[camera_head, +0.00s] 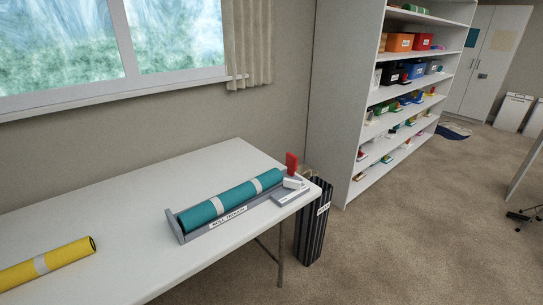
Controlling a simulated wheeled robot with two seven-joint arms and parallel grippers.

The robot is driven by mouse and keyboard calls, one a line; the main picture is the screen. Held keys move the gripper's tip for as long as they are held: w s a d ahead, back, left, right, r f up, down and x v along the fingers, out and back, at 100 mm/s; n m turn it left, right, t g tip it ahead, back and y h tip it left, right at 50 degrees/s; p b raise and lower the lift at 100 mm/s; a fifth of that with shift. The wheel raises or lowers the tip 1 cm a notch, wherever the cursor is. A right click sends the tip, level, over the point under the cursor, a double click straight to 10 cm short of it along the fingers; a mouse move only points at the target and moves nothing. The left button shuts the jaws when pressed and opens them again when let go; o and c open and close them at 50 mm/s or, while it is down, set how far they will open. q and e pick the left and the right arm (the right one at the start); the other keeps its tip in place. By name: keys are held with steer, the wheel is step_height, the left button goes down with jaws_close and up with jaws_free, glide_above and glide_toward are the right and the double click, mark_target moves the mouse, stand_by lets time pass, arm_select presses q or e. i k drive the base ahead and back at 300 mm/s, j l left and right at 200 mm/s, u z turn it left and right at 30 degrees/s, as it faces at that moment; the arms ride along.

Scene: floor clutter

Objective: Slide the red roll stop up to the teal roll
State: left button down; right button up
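The teal roll (228,203) with pale bands lies lengthwise in a grey roll trough (181,231) on the white table. The red roll stop (291,163) stands upright at the trough's far right end. It looks apart from the roll's right end, but the exact gap is hard to judge. A small white block (293,183) sits just in front of the red stop. Neither of my grippers shows in the head view.
A dark ribbed bin (313,225) stands on the floor beside the table's right end. A white shelf unit (340,115) with several bins stands behind. The table's middle is clear.

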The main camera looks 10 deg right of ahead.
mark_target(291, 161)
steer(key=i+l+u, duration=0.2)
steer(key=l, duration=0.15)
steer(key=i+l+u, duration=0.15)
steer(key=l, duration=0.2)
steer(key=i+l+u, duration=0.2)
steer(key=l, duration=0.15)
steer(key=l+u, duration=0.15)
steer(key=l, duration=0.2)
steer(key=l+u, duration=0.2)
steer(key=l, duration=0.2)
steer(key=i, duration=0.05)
